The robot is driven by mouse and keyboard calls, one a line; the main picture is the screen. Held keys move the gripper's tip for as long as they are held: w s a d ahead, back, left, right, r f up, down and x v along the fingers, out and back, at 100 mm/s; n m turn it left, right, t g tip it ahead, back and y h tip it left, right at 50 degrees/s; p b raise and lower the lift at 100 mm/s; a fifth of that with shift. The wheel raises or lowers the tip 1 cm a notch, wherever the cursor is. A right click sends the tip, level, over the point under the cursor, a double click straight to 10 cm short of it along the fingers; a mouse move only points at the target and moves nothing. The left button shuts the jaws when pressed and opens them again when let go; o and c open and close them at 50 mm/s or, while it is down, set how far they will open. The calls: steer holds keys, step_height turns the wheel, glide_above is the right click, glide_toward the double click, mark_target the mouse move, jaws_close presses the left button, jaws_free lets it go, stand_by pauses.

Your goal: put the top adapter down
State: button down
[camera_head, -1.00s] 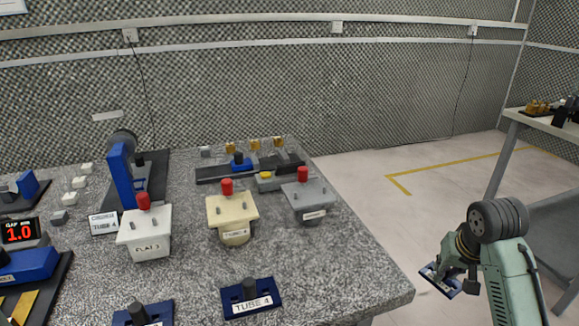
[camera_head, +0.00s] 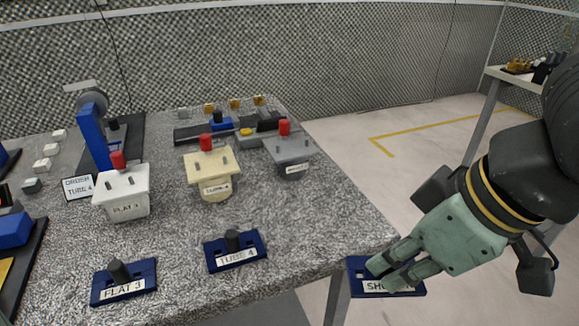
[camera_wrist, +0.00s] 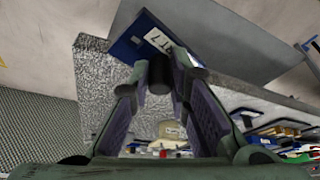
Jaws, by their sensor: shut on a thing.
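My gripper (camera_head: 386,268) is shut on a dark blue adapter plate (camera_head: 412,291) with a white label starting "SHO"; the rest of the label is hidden. The plate hangs just off the near right corner of the speckled table (camera_head: 330,215). In the wrist view my fingers (camera_wrist: 160,72) close around the dark post of the blue adapter (camera_wrist: 122,45), with its label partly visible. Two similar blue adapters lie on the table's front edge, one labelled TUBE 4 (camera_head: 220,260) and one labelled FLAT 3 (camera_head: 105,295).
A white block (camera_head: 122,192), a cream block (camera_head: 212,172) and a grey block (camera_head: 290,157), each with a red knob, stand on the table. A blue upright fixture (camera_head: 95,140) stands behind. Bare table lies between the TUBE 4 adapter and the right corner.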

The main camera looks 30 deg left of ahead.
steer(key=w+a, duration=0.3)
steer(key=a, duration=0.1)
steer(key=w+a+f+p, duration=0.1)
steer(key=w+a, duration=0.2)
steer(key=a, duration=0.1)
steer(key=w+a+p, duration=0.1)
steer(key=w+a, duration=0.2)
steer(key=a, duration=0.1)
steer(key=shift+w+a+f, duration=0.2)
steer(key=shift+w, duration=0.2)
steer(key=shift+f+p, duration=0.4)
steer(key=shift+f, duration=1.4)
steer(key=shift+f, duration=0.1)
steer(key=shift+f, duration=0.15)
steer(key=c, duration=1.5)
jaws_free()
steer(key=shift+d+r, duration=0.1)
steer(key=shift+r, duration=0.45)
steer(key=v, duration=1.1)
steer(key=shift+d+r, duration=0.15)
steer(key=shift+r, duration=0.05)
